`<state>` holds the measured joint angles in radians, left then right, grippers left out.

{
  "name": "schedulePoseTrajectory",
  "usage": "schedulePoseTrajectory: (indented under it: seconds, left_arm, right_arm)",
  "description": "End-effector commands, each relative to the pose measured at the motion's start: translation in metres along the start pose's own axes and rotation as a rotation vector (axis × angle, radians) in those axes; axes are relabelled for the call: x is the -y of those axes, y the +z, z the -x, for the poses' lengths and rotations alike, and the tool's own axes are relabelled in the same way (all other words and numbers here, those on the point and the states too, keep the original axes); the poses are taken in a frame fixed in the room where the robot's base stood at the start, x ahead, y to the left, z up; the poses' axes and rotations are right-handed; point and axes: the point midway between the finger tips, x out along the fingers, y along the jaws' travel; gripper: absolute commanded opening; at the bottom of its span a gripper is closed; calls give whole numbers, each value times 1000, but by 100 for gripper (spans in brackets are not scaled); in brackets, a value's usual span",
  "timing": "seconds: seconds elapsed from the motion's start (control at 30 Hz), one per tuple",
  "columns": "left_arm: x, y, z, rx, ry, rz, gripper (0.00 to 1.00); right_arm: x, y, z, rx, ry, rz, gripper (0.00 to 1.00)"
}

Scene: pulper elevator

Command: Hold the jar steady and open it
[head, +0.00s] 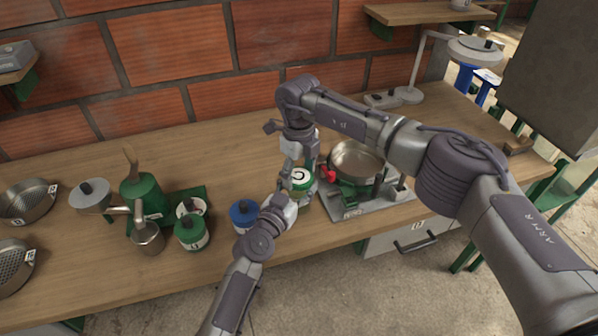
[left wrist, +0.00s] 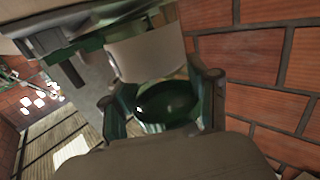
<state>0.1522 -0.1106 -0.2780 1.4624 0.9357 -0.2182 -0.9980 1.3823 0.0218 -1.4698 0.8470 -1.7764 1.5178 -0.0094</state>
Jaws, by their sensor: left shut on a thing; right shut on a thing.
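The jar (head: 301,186), green and white, stands on the wooden bench in the middle of the head view. My left gripper (head: 287,193) reaches it from the front left and is shut on its body. My right gripper (head: 302,166) comes down from above and is shut on its green top, the lid. The fingers hide much of the jar, and I cannot tell whether the lid has turned. In the left wrist view, a dark green round part (left wrist: 168,106) and a pale part of the jar (left wrist: 146,52) show between my left fingers (left wrist: 165,112).
A metal pan on a green scale (head: 355,160) stands close to the right of the jar. The bench behind is mostly clear.

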Motion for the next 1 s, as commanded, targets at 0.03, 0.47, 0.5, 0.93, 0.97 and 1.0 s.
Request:
schedulePoseTrajectory:
  seconds: [0.03,0.47,0.5,0.93,0.97,1.0]
  left_arm:
    - [-1,0,0,1,1,1,0]
    - [-1,0,0,1,1,2,0]
    - [-1,0,0,1,1,2,0]
    - [-1,0,0,1,1,2,0]
    - [-1,0,0,1,1,2,0]
    - [-1,0,0,1,1,2,0]
  right_arm:
    - [1,0,1,1,-2,104,27]
    - [0,0,1,-1,-1,1085,27]
    - [0,0,1,-1,-1,1176,27]
    - [1,-1,1,-1,1,2092,27]
    - [1,-1,1,-1,1,2135,27]
    - [1,-1,1,-1,1,2181,27]
